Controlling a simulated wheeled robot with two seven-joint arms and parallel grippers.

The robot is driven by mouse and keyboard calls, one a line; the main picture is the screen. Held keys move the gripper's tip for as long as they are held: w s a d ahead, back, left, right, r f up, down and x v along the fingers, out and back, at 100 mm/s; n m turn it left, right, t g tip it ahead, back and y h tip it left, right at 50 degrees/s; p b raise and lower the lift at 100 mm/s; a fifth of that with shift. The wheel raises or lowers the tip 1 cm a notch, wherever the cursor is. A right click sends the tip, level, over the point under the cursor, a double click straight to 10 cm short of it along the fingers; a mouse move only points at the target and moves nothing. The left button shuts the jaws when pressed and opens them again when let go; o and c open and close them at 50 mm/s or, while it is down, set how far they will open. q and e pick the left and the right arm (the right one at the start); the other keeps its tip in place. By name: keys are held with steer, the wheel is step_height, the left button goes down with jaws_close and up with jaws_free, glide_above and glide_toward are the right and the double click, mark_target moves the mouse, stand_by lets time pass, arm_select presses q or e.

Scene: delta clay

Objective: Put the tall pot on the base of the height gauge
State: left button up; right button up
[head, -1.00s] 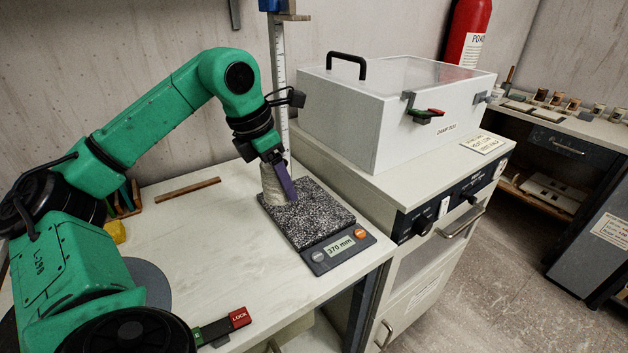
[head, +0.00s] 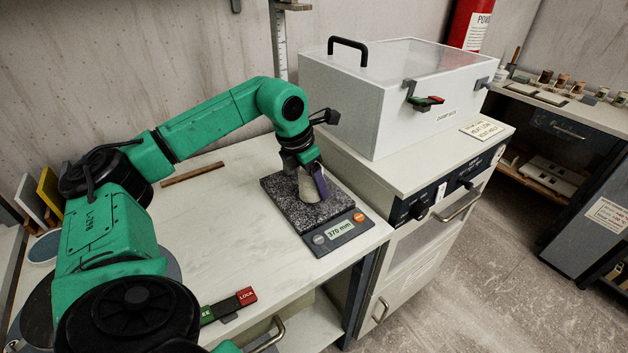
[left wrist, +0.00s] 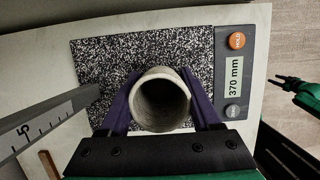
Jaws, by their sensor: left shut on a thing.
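The tall pot (head: 308,188) is a pale grey-beige cylinder with an open mouth. It stands about upright over the middle of the speckled granite base of the height gauge (head: 283,211). My left gripper (head: 312,178) is shut on it from above. In the left wrist view the pot (left wrist: 160,103) shows its round mouth between the purple fingers of my left gripper (left wrist: 162,108), with the base (left wrist: 110,62) behind it. I cannot tell whether the pot's bottom touches the base. My right gripper (left wrist: 283,84) seems to show small at the left wrist view's right edge; its jaws are unclear.
The gauge's scale post (head: 279,45) rises behind the base. A panel reading 370 mm (head: 340,229) lies along the base's front. A white chamber box (head: 385,100) stands close on the right. The bench top left of the base (head: 210,220) is mostly clear.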

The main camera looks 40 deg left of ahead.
arm_select(q)
steer(key=shift+f, duration=0.15)
steer(key=o, duration=1.4)
steer(key=p+v, duration=0.1)
steer(key=v, duration=1.1)
steer(key=shift+s+r, duration=0.1)
steer(key=shift+r, duration=0.1)
steer(key=shift+f, duration=0.1)
